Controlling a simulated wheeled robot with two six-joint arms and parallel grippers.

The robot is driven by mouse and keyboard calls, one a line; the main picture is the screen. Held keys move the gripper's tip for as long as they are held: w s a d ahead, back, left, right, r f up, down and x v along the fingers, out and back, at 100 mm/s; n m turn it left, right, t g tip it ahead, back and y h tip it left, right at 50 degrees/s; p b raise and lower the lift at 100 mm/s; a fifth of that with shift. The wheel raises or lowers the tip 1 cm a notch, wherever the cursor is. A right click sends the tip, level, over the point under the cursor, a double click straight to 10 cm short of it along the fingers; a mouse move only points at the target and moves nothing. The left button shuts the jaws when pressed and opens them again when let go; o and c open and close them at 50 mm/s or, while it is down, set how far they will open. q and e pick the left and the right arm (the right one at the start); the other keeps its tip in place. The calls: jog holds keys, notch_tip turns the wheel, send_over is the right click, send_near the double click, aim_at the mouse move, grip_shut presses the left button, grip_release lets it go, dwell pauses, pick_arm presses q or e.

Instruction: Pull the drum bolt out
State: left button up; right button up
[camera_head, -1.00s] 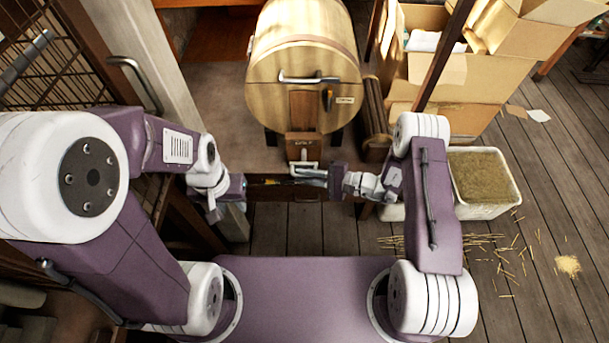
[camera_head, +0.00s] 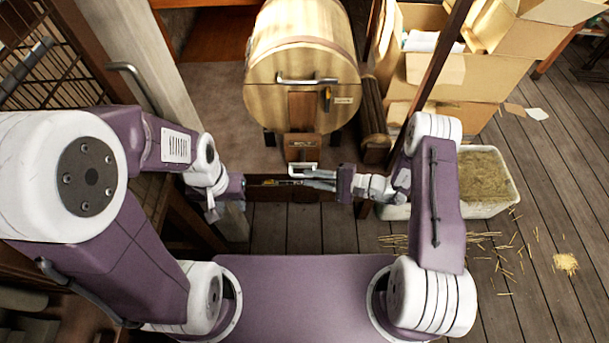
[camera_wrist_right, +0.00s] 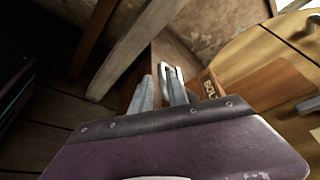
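The wooden drum (camera_head: 290,45) stands at the top centre of the head view. Below its face is a brown block (camera_head: 302,147) lettered BOLT, with a pale U-shaped bolt handle (camera_head: 303,169) at its front. In the right wrist view the block (camera_wrist_right: 222,88) and the handle (camera_wrist_right: 172,70) are just past my fingertips. My right gripper (camera_head: 315,180) is open beside the handle, its fingers apart; I cannot tell whether the handle lies between them. My left gripper (camera_head: 250,184) is left of the handle, apart from it, with its fingers too small and dark to judge.
A metal bar handle (camera_head: 307,80) and a small dark latch (camera_head: 327,98) are on the drum face. Cardboard boxes (camera_head: 450,75) and a tub of straw (camera_head: 487,178) stand to the right. A wooden post (camera_head: 165,70) is to the left.

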jog(key=p+v, duration=0.1)
jog(key=v, duration=0.5)
dwell(0.4)
